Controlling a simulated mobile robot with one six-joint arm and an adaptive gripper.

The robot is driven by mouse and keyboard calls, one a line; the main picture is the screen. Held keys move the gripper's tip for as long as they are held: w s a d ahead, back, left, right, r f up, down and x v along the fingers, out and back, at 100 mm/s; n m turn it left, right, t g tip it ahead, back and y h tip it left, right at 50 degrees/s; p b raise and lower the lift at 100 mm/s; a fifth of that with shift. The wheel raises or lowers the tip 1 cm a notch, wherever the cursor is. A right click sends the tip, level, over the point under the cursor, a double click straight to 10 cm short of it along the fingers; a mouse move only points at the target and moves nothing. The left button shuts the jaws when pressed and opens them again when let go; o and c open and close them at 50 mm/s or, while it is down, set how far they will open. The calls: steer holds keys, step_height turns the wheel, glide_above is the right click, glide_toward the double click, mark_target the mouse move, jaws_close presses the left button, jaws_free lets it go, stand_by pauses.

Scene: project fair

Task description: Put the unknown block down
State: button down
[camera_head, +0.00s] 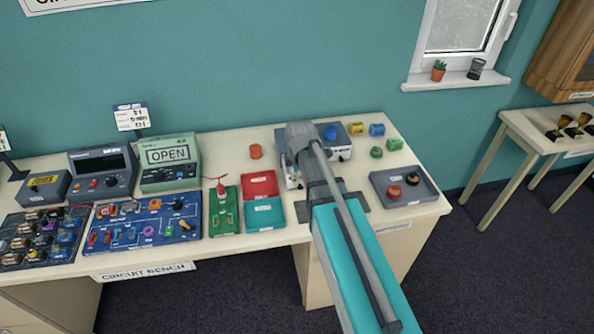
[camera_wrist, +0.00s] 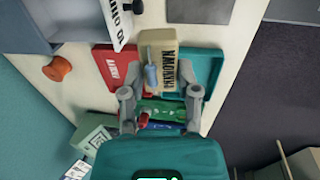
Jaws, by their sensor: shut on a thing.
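The unknown block (camera_wrist: 171,72) is tan with dark lettering that reads UNKNOWN, and a blue-grey stub stands out on its left side in the wrist view. My gripper (camera_wrist: 160,93) is shut on it, with one finger on each side. In the wrist view the block appears over the border between a red tray (camera_wrist: 108,57) and a teal tray (camera_wrist: 213,66). Its height above them is unclear. Both the red tray (camera_head: 260,181) and the teal tray (camera_head: 264,216) show in the head view. There my arm hides the fingers and block.
A green board (camera_head: 223,212) and a blue circuit board (camera_head: 150,222) lie left of the trays. A grey tray (camera_head: 426,190) holding two round parts is on the right. An orange spool (camera_head: 256,151) stands behind the red tray. A meter reading OPEN (camera_head: 170,160) stands at the back.

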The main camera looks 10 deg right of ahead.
steer(key=shift+d, duration=0.15)
steer(key=shift+r, duration=0.1)
steer(key=shift+a+r+p, duration=0.3)
steer(key=shift+a+p, duration=0.1)
steer(key=shift+p, duration=0.05)
steer(key=shift+s+a+r+g+p, duration=0.35)
steer(key=shift+a+r+g+p, duration=0.25)
steer(key=shift+a, duration=0.25)
steer(key=w+f+b, duration=0.1)
steer(key=w, duration=0.2)
steer(key=w+d+f+b, duration=0.1)
steer(key=w+f+b, duration=0.1)
steer(key=w, duration=0.1)
steer(key=w+d+f+b, duration=0.1)
steer(key=w, duration=0.2)
steer(key=shift+w+d+f, duration=0.15)
steer(key=shift+w+f, duration=0.1)
steer(key=shift+f, duration=0.05)
steer(key=w+f+b, duration=0.1)
steer(key=f+b, duration=0.1)
steer(key=w+d+f+b, duration=0.1)
steer(key=w+f+b, duration=0.1)
steer(key=b, duration=0.1)
steer(key=shift+w+f, duration=0.15)
steer(key=shift+f, duration=0.1)
